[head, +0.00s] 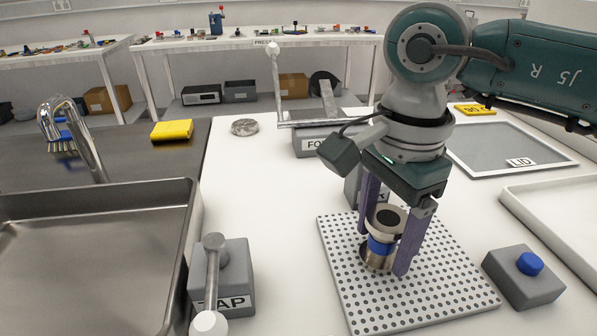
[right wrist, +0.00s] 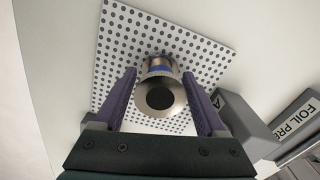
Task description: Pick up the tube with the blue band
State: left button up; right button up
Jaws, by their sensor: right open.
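The tube with the blue band (head: 381,244) stands upright on the perforated plate (head: 345,290). It is short, metallic, with a dark round top and a blue band around its middle. My right gripper (head: 385,250) is open, pointing down, with one purple finger on each side of the tube. In the right wrist view the tube (right wrist: 160,92) sits between the two fingers, with gaps visible on both sides. The right finger hides part of the tube in the head view. My left gripper is not in view.
A grey block marked TAP (head: 235,285) with a lever stands left of the plate, beside the steel sink (head: 190,240). A grey box with a blue button (head: 523,278) is at the right. A FOIL block (head: 310,144) stands behind. White counter between them is clear.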

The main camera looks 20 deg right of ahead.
jog(key=shift+c, duration=0.3)
grip_shut()
dwell(0.3)
